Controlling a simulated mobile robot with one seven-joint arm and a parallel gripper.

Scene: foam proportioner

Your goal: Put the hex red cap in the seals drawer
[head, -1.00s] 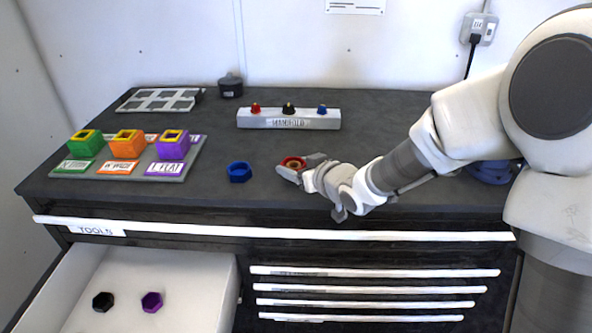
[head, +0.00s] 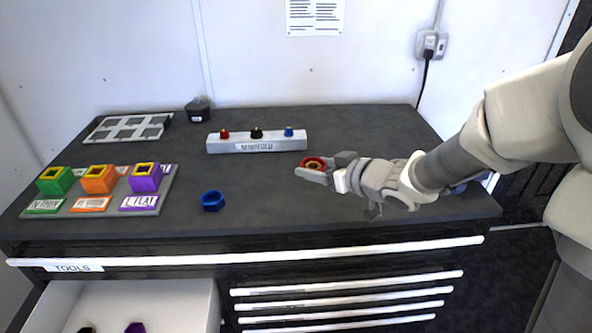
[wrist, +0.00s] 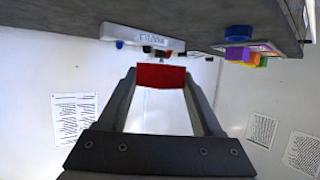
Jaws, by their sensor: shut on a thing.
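The hex red cap (head: 313,163) is in my gripper (head: 316,170) above the right-middle of the worktop in the head view. In the wrist view the red cap (wrist: 161,76) sits between the two fingertips, which are shut on it. An open drawer (head: 150,300) at the lower left has a label reading TOOLS on the strip above it. A black cap (head: 85,330) and a purple cap (head: 135,327) lie in it, partly cut off by the frame. I cannot make out a seals label.
A blue hex cap (head: 212,201) stands on the worktop left of my gripper. A tray with green, orange and purple blocks (head: 98,180) is at left. A manifold block (head: 257,142) with several knobs stands behind. Several closed drawers (head: 345,290) are below.

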